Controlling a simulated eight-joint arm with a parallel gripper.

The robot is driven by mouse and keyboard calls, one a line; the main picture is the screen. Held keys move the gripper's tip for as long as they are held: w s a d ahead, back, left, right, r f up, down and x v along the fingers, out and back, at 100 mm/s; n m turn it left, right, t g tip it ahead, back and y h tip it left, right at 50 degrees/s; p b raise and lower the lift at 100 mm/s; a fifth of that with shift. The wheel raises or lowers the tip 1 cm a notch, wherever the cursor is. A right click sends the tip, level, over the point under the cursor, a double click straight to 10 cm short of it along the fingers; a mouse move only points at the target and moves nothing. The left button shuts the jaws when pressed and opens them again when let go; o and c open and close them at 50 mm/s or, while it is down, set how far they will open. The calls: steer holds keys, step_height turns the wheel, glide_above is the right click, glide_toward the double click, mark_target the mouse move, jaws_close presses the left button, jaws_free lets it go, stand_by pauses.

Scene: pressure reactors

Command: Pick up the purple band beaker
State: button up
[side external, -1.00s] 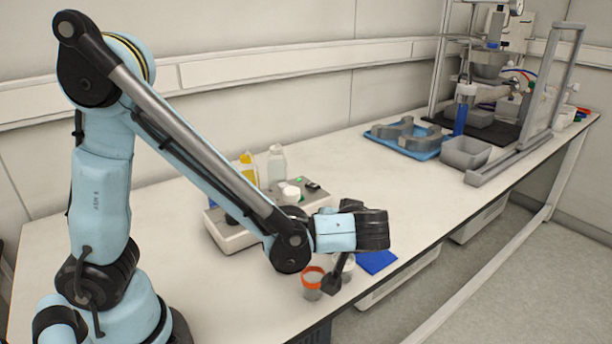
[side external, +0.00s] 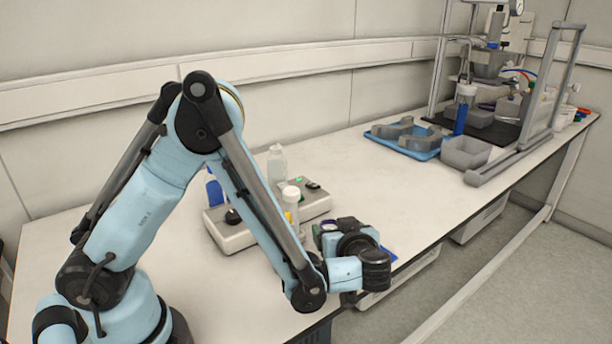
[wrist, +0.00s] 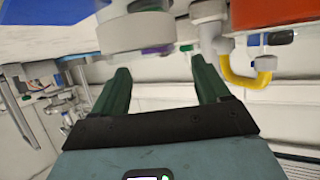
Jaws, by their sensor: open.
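My gripper (wrist: 162,82) is open, its two dark green fingers spread with nothing between them in the wrist view. In the side view the gripper (side external: 325,236) is low over the front of the bench, partly covered by my wrist. A pale grey-white round vessel (wrist: 133,31) is just beyond the fingertips, at the top of the wrist view. A small purple patch (wrist: 157,50) shows beside its lower edge; I cannot tell whether it is the beaker's band.
An orange surface (wrist: 275,10) and a yellow bent piece (wrist: 248,75) are at the wrist view's right. A blue patch (side external: 388,255) lies by the bench edge. A grey device (side external: 228,235) with bottles stands behind my arm. The bench middle (side external: 370,190) is clear.

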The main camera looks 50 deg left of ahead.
mark_target(328, 222)
steer(key=x, duration=0.5)
steer(key=shift+d+f, duration=0.15)
steer(key=shift+f, duration=0.2)
steer(key=c, duration=1.1)
steer(key=shift+r, duration=0.15)
steer(key=shift+c, duration=0.2)
